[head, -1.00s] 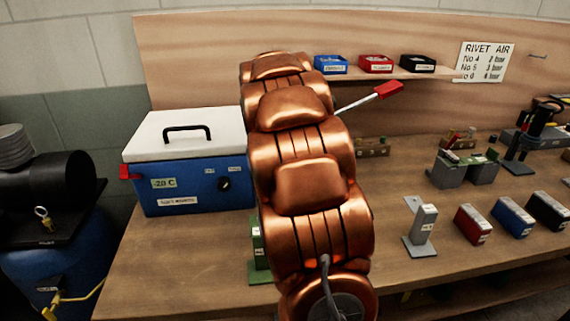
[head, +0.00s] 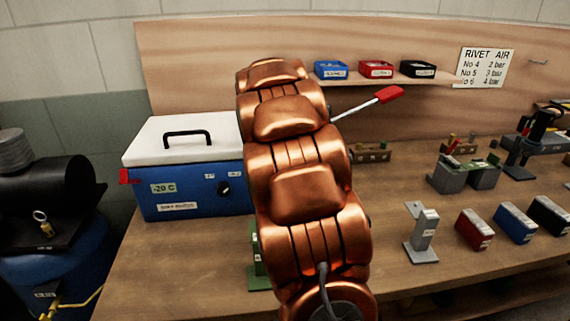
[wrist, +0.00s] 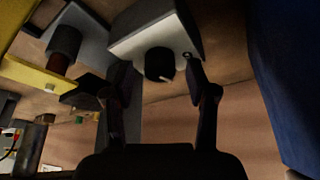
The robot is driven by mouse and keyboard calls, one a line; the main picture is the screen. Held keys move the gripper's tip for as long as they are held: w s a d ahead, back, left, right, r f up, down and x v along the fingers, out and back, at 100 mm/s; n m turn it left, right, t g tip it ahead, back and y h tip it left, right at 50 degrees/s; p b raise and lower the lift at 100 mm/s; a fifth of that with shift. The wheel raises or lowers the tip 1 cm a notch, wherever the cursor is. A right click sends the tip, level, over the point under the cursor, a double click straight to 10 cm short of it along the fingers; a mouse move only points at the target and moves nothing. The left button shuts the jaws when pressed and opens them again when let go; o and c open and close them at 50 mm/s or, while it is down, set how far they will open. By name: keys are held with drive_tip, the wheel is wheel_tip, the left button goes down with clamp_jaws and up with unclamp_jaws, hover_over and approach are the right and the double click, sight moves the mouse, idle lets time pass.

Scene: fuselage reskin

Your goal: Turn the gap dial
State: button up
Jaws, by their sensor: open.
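In the wrist view the gap dial, a round black knob (wrist: 158,64) with a pale pointer mark, sits on the face of a light grey housing (wrist: 150,30). My gripper (wrist: 157,76) is open, with one dark finger on each side of the knob. There seems to be space between the fingers and the knob; whether either touches it I cannot tell. In the head view my copper arm hides the gripper and the dial.
A blue cool box (head: 190,190) with a white lid stands left of my arm. A red-handled lever (head: 388,94) sticks out behind it. A green block (head: 256,262) is partly hidden. Grey stand (head: 424,235) and coloured boxes are at right. In the wrist view a yellow part (wrist: 38,78) is left.

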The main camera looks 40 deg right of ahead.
drive_tip(key=v, duration=1.2)
idle(0.3)
